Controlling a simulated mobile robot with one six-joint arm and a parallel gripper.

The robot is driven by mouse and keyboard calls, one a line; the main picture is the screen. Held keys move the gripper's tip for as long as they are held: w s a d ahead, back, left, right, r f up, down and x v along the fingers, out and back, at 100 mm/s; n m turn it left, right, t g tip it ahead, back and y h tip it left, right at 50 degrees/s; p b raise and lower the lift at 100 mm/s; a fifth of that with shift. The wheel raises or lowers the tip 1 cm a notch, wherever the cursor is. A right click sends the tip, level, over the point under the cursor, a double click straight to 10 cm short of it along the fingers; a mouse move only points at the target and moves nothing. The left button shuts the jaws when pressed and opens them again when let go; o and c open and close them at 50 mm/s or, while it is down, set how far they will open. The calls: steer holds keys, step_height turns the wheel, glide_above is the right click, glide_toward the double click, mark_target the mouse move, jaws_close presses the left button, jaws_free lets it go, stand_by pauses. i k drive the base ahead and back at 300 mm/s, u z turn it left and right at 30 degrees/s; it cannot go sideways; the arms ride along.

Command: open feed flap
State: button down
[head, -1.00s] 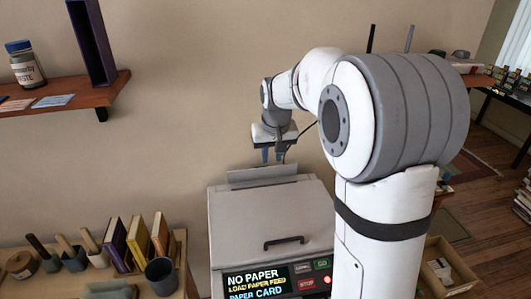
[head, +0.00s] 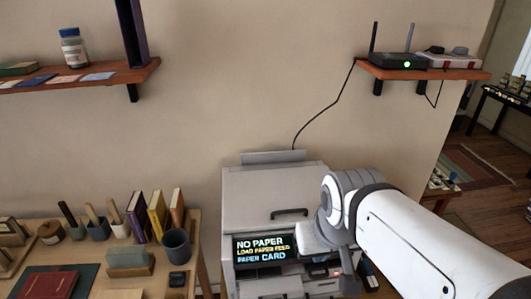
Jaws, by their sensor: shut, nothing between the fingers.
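A grey printer (head: 255,205) stands against the wall, with a dark handle (head: 289,213) on its lid. Its screen (head: 262,250) reads "NO PAPER", "LOAD PAPER FEED", "PAPER CARD". A thin panel (head: 272,157) stands up at its top back edge. I cannot tell which part is the feed flap. Slots and trays show low on its front (head: 300,285), partly covered by my arm. My gripper (head: 313,237) is at the front right of the printer, beside the screen. It is shut and empty; its fingers are mostly hidden, and I cannot tell if it touches the printer.
A wooden table (head: 205,285) at left holds books, a dark cup (head: 177,246) and stamps. Wall shelves hang upper left (head: 130,78) and upper right (head: 440,74), the right one with a router (head: 393,61). A cable runs down to the printer.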

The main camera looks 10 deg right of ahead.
mark_target(277, 157)
steer(key=z, duration=0.65)
steer(key=k, duration=0.1)
steer(key=u, duration=2)
steer(key=k, duration=0.8)
steer(key=z, duration=1.3)
steer(key=i, duration=1)
steer(key=z, duration=0.05)
